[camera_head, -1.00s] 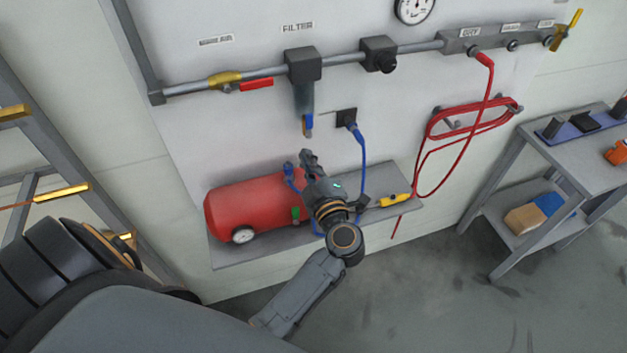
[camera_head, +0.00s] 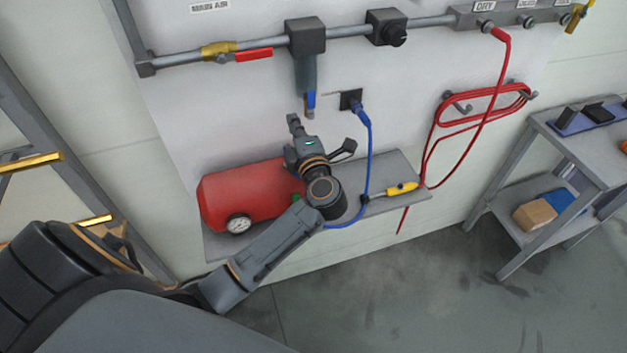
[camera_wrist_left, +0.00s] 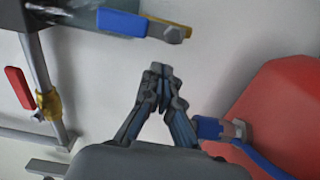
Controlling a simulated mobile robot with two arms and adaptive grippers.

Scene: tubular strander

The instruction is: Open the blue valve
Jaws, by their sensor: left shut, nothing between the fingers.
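A small valve with a blue handle (camera_head: 310,101) hangs at the lower end of the filter's bowl (camera_head: 306,70). In the left wrist view the blue handle (camera_wrist_left: 121,22) lies at the top, with a metal screw-like end at its right. My left gripper (camera_head: 293,120) is shut and empty, just below and left of the blue handle in the head view. The left wrist view shows its fingertips (camera_wrist_left: 160,68) together, apart from the handle. My right gripper is not in view.
A red tank (camera_head: 248,195) sits on a grey shelf below; a blue hose fitting (camera_wrist_left: 208,128) is beside it. A red-handled yellow valve (camera_head: 220,49) is on the pipe above left. A blue hose (camera_head: 369,150) hangs from a black wall socket to the right.

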